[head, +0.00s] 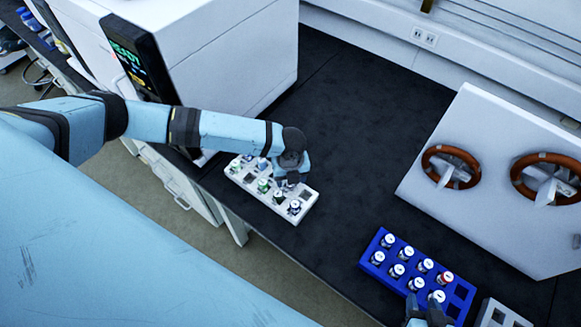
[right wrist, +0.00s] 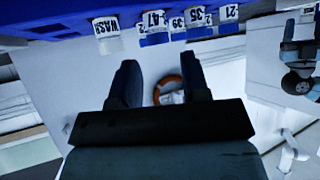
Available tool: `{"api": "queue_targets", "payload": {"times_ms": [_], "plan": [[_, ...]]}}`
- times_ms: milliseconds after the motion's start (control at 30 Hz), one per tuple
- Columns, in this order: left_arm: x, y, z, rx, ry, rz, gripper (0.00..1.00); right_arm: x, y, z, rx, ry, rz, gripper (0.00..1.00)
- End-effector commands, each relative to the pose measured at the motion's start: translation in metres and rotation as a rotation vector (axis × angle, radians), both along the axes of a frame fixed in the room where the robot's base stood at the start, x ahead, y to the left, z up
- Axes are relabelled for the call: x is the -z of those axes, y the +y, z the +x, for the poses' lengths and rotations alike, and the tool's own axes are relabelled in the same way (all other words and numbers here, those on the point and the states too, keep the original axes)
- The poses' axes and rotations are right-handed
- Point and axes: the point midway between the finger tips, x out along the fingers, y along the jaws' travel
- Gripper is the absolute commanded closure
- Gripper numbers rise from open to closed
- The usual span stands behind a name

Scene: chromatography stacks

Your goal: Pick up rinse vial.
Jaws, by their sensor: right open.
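A blue rack (head: 376,257) at the lower right of the head view holds several white-capped vials; one cap (head: 446,278) shows red. In the right wrist view the rack (right wrist: 45,65) runs along the top edge. A vial there has a label reading WASH (right wrist: 107,27), beside several numbered labels. No label reads rinse, and I cannot match the WASH vial to a cap in the head view. My right gripper (head: 430,312) is at the rack's near edge. Its fingers (right wrist: 160,68) are apart with no vial between them. My left gripper (head: 287,180) is over a white rack, its fingers unclear.
The white rack (head: 232,176) holds several vials at the bench's front edge. A white instrument with a display (head: 128,58) stands behind it. A white box with brown rings (head: 450,168) stands at right. A grey block (head: 500,315) adjoins the blue rack. The dark bench middle (head: 350,130) is clear.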

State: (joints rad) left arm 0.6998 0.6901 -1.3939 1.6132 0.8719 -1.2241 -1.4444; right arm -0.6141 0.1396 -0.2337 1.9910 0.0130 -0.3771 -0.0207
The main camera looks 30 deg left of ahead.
Motion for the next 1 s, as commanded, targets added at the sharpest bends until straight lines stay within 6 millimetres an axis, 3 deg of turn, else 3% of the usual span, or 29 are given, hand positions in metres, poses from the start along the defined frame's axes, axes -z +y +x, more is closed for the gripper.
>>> {"api": "queue_targets", "payload": {"times_ms": [100, 333, 567, 1000], "plan": [[0.0098, -0.0007, -0.0006, 0.001, 0.001, -0.001, 0.41, -0.0017, 0.0008, 0.0, -0.002, -0.001, 0.001, 0.57], [0.0114, -0.0003, -0.0005, 0.001, 0.0, 0.0, 0.41, -0.0029, 0.0014, 0.0004, -0.002, -0.004, 0.002, 0.57], [0.0111, -0.0002, -0.0004, 0.001, 0.0, 0.0, 0.94, -0.0029, 0.0013, 0.0004, -0.002, -0.004, 0.002, 0.57], [0.003, -0.0002, 0.0003, 0.0, -0.001, -0.002, 0.94, -0.002, 0.0006, 0.0005, -0.001, -0.003, 0.001, 0.57]]}}
